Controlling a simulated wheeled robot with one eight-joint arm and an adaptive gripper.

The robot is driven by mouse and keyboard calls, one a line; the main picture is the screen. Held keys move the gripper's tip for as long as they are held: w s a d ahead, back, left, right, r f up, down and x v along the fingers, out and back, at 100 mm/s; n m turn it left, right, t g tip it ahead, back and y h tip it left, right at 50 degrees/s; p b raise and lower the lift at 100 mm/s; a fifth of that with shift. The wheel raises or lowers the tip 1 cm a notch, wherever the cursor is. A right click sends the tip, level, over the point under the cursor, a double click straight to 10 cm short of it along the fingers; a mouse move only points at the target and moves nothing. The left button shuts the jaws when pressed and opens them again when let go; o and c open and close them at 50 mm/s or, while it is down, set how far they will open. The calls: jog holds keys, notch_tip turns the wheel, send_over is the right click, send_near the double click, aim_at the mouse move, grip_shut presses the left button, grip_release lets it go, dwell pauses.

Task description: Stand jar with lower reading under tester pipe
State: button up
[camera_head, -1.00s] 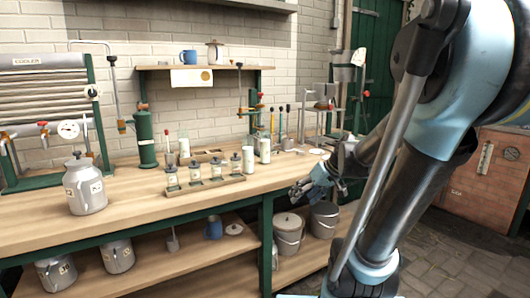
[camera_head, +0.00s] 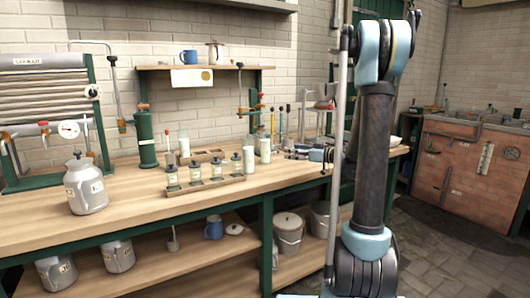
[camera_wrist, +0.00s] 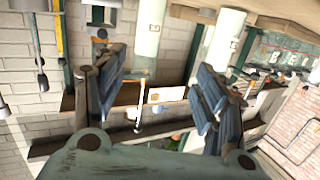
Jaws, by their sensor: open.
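Two tall white jars stand on the bench in the head view, one at the right (camera_head: 265,150) and one just left of it (camera_head: 248,158). Another pale jar (camera_head: 184,147) stands farther left. Their readings are too small to tell. My gripper (camera_head: 294,152) is low over the bench, just right of the right jar. In the wrist view my gripper (camera_wrist: 160,75) is open and empty, with a white cylinder (camera_wrist: 148,35) ahead between its fingers and another (camera_wrist: 222,40) to the right. I cannot tell for sure which fitting is the tester pipe.
A wooden rack (camera_head: 205,187) holds several small lidded jars in front of the tall jars. A green pump (camera_head: 146,140) and a metal milk can (camera_head: 86,186) stand left. A small shelf (camera_head: 200,67) hangs behind.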

aim_at(269, 144)
jog(key=shift+w+d+t+y, duration=0.15)
jog(key=shift+w+d, duration=0.05)
jog(key=shift+w, duration=0.25)
jog(key=shift+w+d+t+y, duration=0.15)
jog(key=shift+w+d, duration=0.05)
jog(key=shift+w, duration=0.45)
jog(key=shift+w+a, duration=0.2)
jog(key=shift+a, duration=0.1)
jog(key=x, duration=1.6)
jog(key=shift+w+a+r, duration=0.15)
jog(key=shift+a+r, duration=0.1)
jog(key=shift+r, duration=0.05)
jog(key=c, duration=1.5)
jog(key=shift+c, duration=0.2)
jog(key=shift+r, duration=0.15)
